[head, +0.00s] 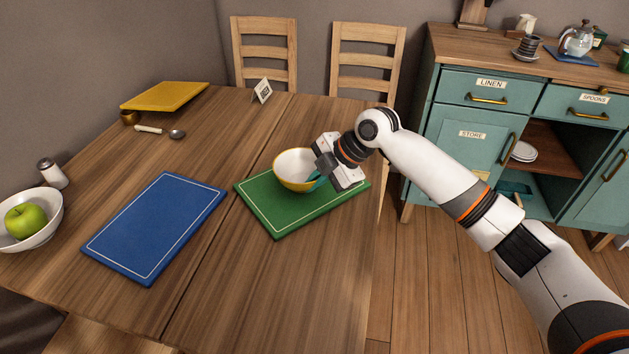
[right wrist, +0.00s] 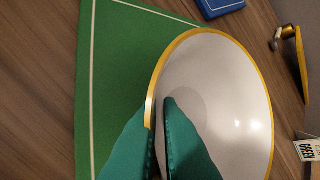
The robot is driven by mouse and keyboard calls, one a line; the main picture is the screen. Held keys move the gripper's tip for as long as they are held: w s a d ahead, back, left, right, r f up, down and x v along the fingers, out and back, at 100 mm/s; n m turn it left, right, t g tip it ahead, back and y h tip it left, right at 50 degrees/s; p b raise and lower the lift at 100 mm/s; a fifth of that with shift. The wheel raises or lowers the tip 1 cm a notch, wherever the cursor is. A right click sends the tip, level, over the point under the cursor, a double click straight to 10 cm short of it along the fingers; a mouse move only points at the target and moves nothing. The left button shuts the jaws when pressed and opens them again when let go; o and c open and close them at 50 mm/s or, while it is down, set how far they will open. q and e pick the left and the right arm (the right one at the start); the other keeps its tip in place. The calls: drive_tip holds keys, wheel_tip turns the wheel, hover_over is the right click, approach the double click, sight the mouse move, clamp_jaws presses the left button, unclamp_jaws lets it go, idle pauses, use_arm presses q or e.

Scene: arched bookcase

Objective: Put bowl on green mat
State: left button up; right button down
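The white bowl with a yellow rim (head: 295,172) is over the green mat (head: 277,222), on it or just above it; I cannot tell whether it touches. The bowl looks upright. My right gripper (head: 318,180) reaches it from the right in the head view. In the right wrist view, the teal fingers (right wrist: 158,110) straddle the rim of the bowl (right wrist: 225,85), one inside and one outside, closed on its wall. The green mat (right wrist: 115,60) shows beside and beneath the bowl there. My left gripper is not in view.
A blue mat (head: 155,225) lies left of the green one. A bowl (head: 40,232) with a green apple (head: 25,219), a shaker (head: 52,173), a spoon (head: 160,131), a yellow mat (head: 165,95) and a small sign (head: 262,90) are on the table. The front is clear.

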drive_tip(key=c, duration=1.6)
unclamp_jaws()
drive_tip(key=shift+f, duration=0.1)
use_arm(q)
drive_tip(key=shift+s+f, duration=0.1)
use_arm(e)
drive_tip(key=shift+r, duration=0.2)
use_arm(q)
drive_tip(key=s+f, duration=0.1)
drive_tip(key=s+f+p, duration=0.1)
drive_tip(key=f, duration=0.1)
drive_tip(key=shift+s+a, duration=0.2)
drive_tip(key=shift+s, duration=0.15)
use_arm(e)
drive_tip(key=v, duration=1.2)
drive_tip(key=shift+f, duration=0.1)
